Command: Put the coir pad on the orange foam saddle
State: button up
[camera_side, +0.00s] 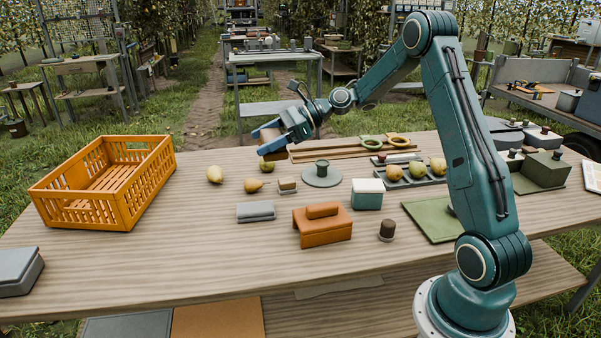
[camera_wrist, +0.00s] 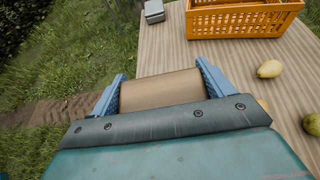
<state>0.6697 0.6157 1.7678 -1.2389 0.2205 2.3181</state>
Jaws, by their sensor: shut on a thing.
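My gripper (camera_side: 266,140) is over the far side of the table, left of the middle, in the side view. Its two blue fingers are shut on a tan-brown block, which looks like the coir pad (camera_wrist: 160,89). In the wrist view the pad spans the gap between the fingers. In the side view the pad (camera_side: 275,155) is mostly hidden by the fingers, and I cannot tell its height above the table. The orange foam saddle (camera_side: 323,232) sits on the front middle of the table, nearer the camera and right of my gripper, with a rounded raised piece on top.
An orange crate (camera_side: 128,213) stands at the left. Pears (camera_side: 253,185) lie near my gripper.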

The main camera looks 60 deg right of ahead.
notch_tip(320, 180, up, 4)
send_over(306, 217)
notch_tip(306, 217, down, 17)
jog(key=shift+r+h, duration=0.2)
jog(key=shift+h, duration=0.1)
dwell(0.4)
jog(key=shift+f, duration=0.15)
jog(key=shift+f, duration=1.75)
jog(key=shift+f, duration=0.1)
jog(key=o, duration=1)
